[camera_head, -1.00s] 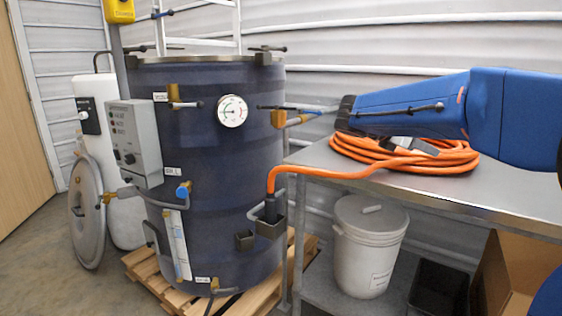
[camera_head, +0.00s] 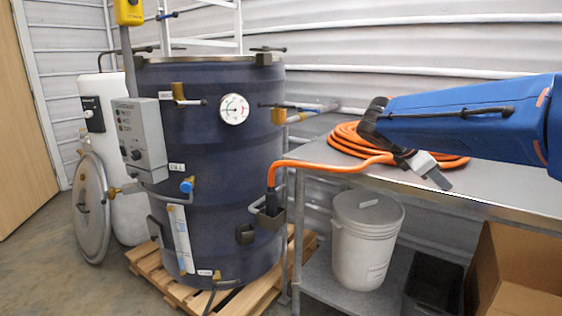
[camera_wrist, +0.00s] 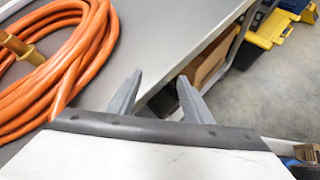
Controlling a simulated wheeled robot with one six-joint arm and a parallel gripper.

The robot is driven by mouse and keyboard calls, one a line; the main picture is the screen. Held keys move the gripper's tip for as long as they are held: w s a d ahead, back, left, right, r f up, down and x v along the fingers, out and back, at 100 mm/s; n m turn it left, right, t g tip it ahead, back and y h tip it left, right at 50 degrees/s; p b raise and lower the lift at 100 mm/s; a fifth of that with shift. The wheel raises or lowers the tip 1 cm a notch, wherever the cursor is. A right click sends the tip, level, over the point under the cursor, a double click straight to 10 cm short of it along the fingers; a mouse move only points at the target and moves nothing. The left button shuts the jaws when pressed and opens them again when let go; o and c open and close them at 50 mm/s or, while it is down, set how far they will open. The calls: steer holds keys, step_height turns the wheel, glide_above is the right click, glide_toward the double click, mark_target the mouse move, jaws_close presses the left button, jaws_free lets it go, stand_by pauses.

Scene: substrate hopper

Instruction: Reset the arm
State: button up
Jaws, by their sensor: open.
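My blue arm reaches in from the right in the head view, above the steel bench (camera_head: 470,195). My gripper (camera_head: 440,182) points down and to the right over the bench's front edge. In the wrist view my gripper (camera_wrist: 160,92) shows two grey fingers spread apart with nothing between them. The bench edge and the floor show beyond the fingertips. The coiled orange cable (camera_head: 350,140) lies on the bench behind my gripper, and it also shows at the left of the wrist view (camera_wrist: 70,75).
The dark blue hopper (camera_head: 225,190) stands on a wooden pallet (camera_head: 145,260), with the orange cable plugged in at its side. A white lidded bucket (camera_head: 365,240), a black bin (camera_head: 433,285) and a cardboard box (camera_head: 515,265) sit below the bench top. Yellow-and-black boxes (camera_wrist: 270,28) stand on the floor.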

steer(key=s+a+f+m+y, duration=0.5)
steer(key=s+f+m, duration=0.4)
steer(key=s, duration=0.4)
steer(key=s+a+f+m+t+y, duration=0.1)
steer(key=s+a+f+m+y, duration=0.4)
steer(key=s+f+m, duration=0.3)
steer(key=s+a+f, duration=0.1)
steer(key=s+f, duration=0.2)
steer(key=s, duration=0.3)
steer(key=shift+s+a+m, duration=0.2)
steer(key=shift+s+m, duration=0.05)
steer(key=shift+m, duration=0.15)
